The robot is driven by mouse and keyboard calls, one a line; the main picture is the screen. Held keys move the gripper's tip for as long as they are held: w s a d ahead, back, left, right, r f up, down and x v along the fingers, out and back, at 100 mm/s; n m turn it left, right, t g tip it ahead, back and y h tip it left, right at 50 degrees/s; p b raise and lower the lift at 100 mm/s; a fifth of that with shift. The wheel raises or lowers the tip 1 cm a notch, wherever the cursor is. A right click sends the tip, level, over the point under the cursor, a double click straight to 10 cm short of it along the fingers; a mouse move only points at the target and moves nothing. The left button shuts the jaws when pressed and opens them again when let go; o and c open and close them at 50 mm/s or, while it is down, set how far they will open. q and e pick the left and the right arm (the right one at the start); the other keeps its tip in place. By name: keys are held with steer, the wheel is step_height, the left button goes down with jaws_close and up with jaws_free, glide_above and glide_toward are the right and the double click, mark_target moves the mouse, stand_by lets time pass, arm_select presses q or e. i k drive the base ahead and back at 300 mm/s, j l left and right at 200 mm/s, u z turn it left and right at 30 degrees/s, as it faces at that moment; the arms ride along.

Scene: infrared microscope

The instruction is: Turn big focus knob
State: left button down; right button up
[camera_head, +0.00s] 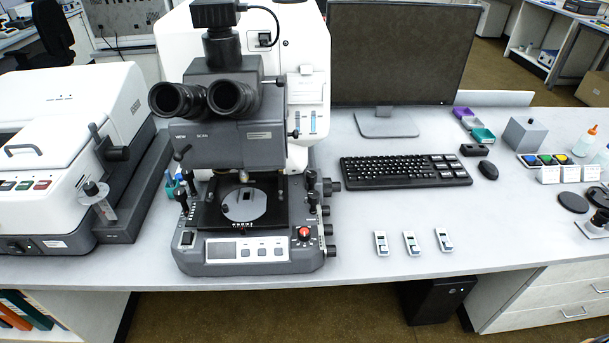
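The infrared microscope (248,150) stands on the bench left of the picture's middle, with its eyepieces facing me. A black knob (331,187) sticks out from its right side at about stage height and looks like the largest knob there. Smaller dark knobs (329,230) sit lower on the same side, along the base. I cannot tell for certain which one is the big focus knob. A round light disc (244,205) lies on the dark stage. A red knob (304,233) is on the base's front right. Neither of my grippers is in view.
A white and grey instrument (70,150) stands close on the microscope's left. A monitor (400,55), keyboard (405,170) and mouse (488,170) are to the right. Several small grey-white devices, one of them here (381,243), lie near the front edge. Bench just right of the knobs is clear.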

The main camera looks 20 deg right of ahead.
mark_target(327, 181)
steer(key=l, duration=0.5)
steer(key=k+l, duration=0.15)
steer(key=l, duration=0.9)
steer(key=k, duration=0.05)
